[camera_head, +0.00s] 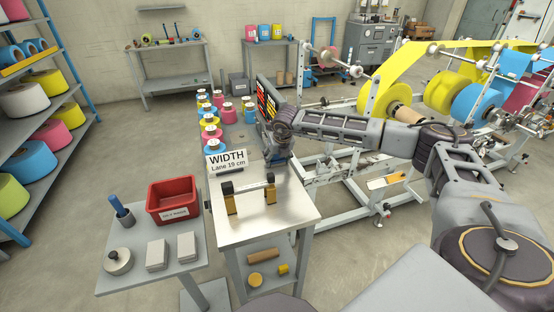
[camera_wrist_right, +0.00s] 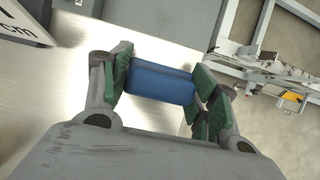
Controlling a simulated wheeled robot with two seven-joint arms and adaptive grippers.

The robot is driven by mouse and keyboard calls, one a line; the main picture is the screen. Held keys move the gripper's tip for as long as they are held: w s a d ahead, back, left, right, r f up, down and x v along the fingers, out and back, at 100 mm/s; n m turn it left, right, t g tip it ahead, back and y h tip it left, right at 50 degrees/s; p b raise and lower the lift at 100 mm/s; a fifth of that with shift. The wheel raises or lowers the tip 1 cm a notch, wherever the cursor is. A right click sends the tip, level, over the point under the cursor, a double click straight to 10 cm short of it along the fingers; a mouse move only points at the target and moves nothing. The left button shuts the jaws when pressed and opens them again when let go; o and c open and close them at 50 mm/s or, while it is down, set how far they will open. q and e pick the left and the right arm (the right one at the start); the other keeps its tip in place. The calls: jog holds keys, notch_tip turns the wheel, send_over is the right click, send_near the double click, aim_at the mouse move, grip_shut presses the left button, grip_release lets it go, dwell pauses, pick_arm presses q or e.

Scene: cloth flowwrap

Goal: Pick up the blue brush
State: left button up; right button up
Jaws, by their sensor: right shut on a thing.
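My right gripper (camera_head: 277,150) hangs at the back edge of the metal bench, behind the WIDTH sign. In the right wrist view my right gripper (camera_wrist_right: 158,88) has its green-padded fingers closed on both ends of a smooth blue piece, which I take for the blue brush (camera_wrist_right: 160,82). A bit of blue also shows under the gripper in the head view. No bristles can be made out, and its lower part is hidden. Another blue upright handle (camera_head: 118,206) stands on the small side table at left. My left gripper is not in view.
The metal bench (camera_head: 285,205) carries a small stand with a bar (camera_head: 250,190) and the WIDTH sign (camera_head: 227,161). Several coloured spools stand behind it. A red bin (camera_head: 172,201) sits on the side table. A machine frame (camera_head: 345,185) stands close at right, under my arm.

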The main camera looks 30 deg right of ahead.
jog(key=shift+r, duration=0.1)
jog(key=shift+r, duration=4.9)
jog(key=o, duration=0.4)
jog(key=shift+c, duration=1.4)
